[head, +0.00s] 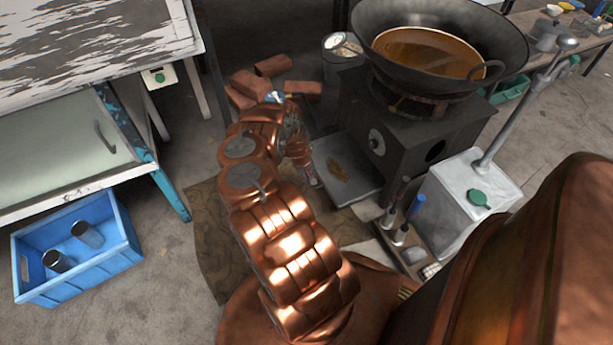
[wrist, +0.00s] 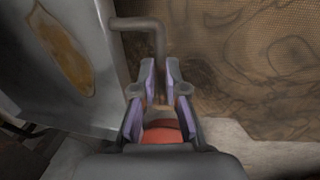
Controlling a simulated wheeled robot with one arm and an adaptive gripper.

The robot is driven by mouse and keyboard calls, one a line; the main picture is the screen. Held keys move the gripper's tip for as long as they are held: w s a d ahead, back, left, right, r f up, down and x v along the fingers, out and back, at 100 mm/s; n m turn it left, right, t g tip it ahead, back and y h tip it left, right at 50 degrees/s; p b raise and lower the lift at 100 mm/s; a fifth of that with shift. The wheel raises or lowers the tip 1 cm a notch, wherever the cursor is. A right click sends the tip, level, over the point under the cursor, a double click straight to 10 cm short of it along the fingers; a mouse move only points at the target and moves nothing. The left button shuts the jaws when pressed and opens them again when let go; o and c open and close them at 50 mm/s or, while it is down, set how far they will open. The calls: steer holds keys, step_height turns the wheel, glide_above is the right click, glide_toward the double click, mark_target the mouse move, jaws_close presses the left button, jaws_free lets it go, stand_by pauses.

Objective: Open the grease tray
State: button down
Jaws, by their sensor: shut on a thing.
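The grease tray (head: 363,184) is a shallow grey metal tray with a yellow-brown grease stain, low beside the black stove (head: 425,125). In the wrist view the tray (wrist: 104,55) fills the left side, its stain showing. Its handle (wrist: 141,23), a bent grey metal rod, sticks out from the tray's side and runs down between my fingers. My gripper (wrist: 160,82) is shut on the handle near the fingertips. In the head view my gripper (head: 314,178) is small at the tray's left edge, and the handle cannot be made out there.
A wok of brown liquid (head: 425,50) sits on the stove. Bricks (head: 272,66) lie behind my arm. A white canister (head: 462,195) and a small rack of tools (head: 407,240) stand right of the tray. A brown mat (head: 208,235) lies left, with free floor toward the blue crate (head: 118,262).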

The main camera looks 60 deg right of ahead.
steer(key=c, duration=1.2)
jaws_free()
step_height(320, 180, up, 12)
steer(key=w+a, duration=0.1)
steer(key=a, duration=0.1)
steer(key=shift+w+f, duration=0.15)
steer(key=shift+w, duration=0.05)
steer(key=shift+a, duration=0.15)
